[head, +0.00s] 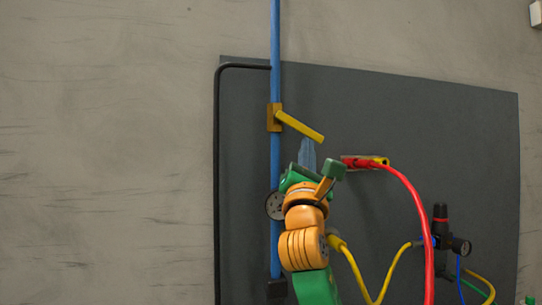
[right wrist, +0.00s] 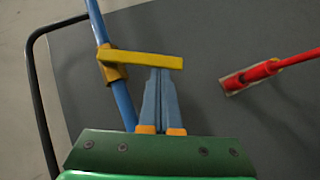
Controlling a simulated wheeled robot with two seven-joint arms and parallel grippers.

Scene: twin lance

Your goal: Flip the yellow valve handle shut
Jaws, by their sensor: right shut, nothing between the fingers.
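The yellow valve handle (head: 301,126) sticks out to the right and slightly down from a brass-coloured valve body (head: 274,117) on the vertical blue pipe (head: 275,50). In the right wrist view the handle (right wrist: 145,60) lies across the view at the tips of my right gripper (right wrist: 160,72). My right gripper (head: 308,142) has its blue-grey fingers together, with nothing between them, just below the handle's outer part. I cannot tell whether the fingertips touch the handle. My left gripper is not in view.
A red hose with a red and yellow fitting (head: 366,162) is on the dark panel (head: 440,120), right of my gripper. A round gauge (head: 275,205) sits low on the pipe. A black regulator (head: 441,240) and yellow hoses are at lower right. A black bent tube (head: 216,160) runs along the panel's left edge.

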